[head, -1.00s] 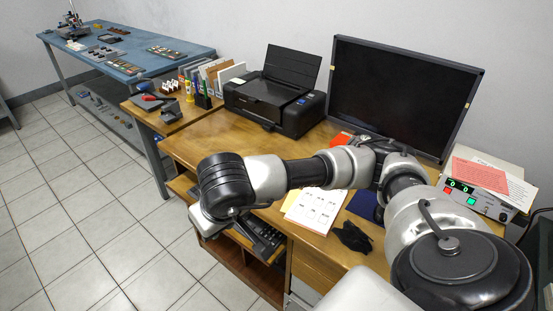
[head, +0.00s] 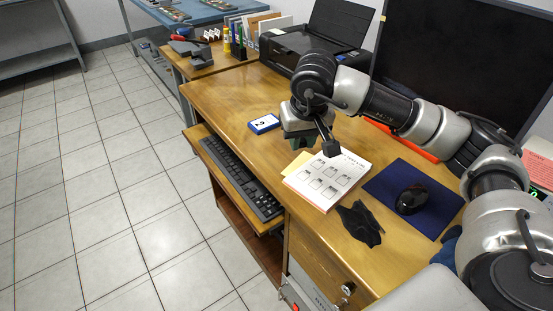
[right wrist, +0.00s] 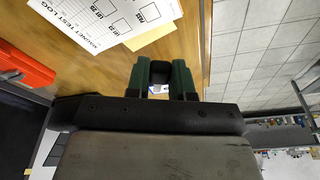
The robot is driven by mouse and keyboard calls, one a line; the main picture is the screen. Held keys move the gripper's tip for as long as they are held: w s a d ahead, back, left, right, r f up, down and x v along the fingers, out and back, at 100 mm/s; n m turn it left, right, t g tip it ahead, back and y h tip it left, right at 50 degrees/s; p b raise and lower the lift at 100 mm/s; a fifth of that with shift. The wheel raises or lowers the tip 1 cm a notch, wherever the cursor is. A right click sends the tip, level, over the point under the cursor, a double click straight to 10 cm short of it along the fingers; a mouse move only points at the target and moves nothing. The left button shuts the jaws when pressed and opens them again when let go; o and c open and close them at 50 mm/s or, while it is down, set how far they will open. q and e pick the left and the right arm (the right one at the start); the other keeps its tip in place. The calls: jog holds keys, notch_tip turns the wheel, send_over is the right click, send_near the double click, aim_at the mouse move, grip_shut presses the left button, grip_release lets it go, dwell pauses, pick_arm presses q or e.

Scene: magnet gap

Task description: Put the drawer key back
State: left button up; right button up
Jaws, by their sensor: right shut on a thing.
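My right gripper (head: 300,143) points down over the desk, between the test log sheets and a small blue-and-white box. In the right wrist view its two green fingers (right wrist: 162,80) are shut on a small dark thing (right wrist: 161,74). Its shape is mostly hidden, so I cannot tell whether it is the drawer key. A bit of white and blue shows just behind it. The desk drawer front (head: 318,262) is at the lower middle, with a small metal fitting (head: 347,289) at its right. My left gripper is not in view.
The blue-and-white box (head: 263,124) lies left of the gripper. Test log sheets (head: 327,180), a crumpled black cloth (head: 360,223) and a mouse (head: 411,199) on a blue mat (head: 385,188) lie to the right. A keyboard (head: 240,178) sits on the pull-out tray. The printer (head: 313,62) stands behind.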

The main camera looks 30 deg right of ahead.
send_over(277, 156)
jog(key=f, duration=0.6)
jog(key=shift+s+a+f, duration=0.1)
jog(key=shift+s+f, duration=0.1)
jog(key=shift+f, duration=0.15)
jog(key=x, duration=0.3)
jog(key=shift+s+a+f, duration=0.1)
jog(key=shift+s+f, duration=0.25)
jog(key=shift+f, duration=0.25)
pick_arm(q)
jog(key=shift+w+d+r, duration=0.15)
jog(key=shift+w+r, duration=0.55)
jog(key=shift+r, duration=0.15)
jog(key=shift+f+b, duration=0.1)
jog(key=shift+b, duration=0.25)
pick_arm(e)
jog(key=shift+f, duration=0.35)
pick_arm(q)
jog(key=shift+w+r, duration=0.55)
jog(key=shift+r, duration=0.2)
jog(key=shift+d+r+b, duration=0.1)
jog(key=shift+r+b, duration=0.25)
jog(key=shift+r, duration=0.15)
pick_arm(e)
jog(key=shift+f, duration=0.2)
